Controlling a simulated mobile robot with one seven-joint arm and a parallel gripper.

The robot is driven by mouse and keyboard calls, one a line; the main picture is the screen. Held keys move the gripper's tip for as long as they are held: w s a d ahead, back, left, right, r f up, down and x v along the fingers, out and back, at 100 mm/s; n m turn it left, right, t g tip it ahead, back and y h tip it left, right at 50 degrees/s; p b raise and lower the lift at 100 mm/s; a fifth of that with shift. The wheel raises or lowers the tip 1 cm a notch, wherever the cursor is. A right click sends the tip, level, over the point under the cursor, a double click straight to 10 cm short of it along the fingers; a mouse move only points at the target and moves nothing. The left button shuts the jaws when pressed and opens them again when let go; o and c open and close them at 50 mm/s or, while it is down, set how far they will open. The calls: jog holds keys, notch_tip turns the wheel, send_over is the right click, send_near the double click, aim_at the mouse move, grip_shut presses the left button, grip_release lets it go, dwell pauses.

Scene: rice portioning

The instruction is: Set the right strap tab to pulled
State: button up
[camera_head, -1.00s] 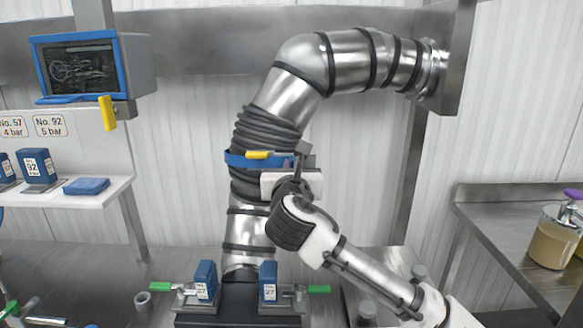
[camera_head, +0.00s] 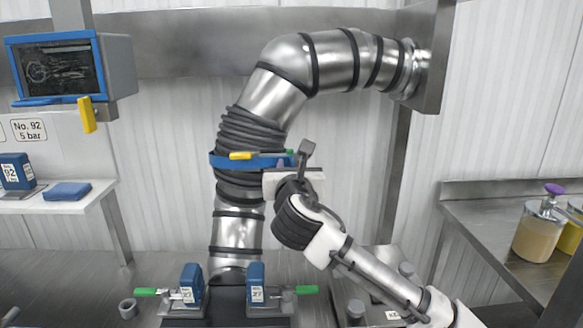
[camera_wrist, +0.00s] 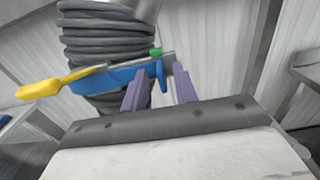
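A blue strap (camera_head: 222,160) runs around a black ribbed hose sleeve (camera_head: 243,128) on the steel duct; it also shows in the wrist view (camera_wrist: 88,84). A yellow lever (camera_head: 241,155) sits on its front, large at the left of the wrist view (camera_wrist: 40,89). The strap's right end has a blue tab (camera_wrist: 161,75) with a small green piece (camera_wrist: 155,52) close by. My gripper (camera_head: 296,160) is at this right end. In the wrist view its two purple fingers (camera_wrist: 160,85) stand apart with the blue tab between them. Contact with the tab is unclear.
Two blue blocks (camera_head: 191,284) (camera_head: 256,284) with green-handled clamps stand below at the duct's foot. A blue-framed screen (camera_head: 58,70) hangs at the left above a shelf (camera_head: 80,203). A steel table (camera_head: 480,215) with a tan-filled container (camera_head: 537,232) is at the right.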

jog(key=s+b, duration=0.4)
jog(key=s, duration=0.9)
jog(key=shift+s, duration=0.4)
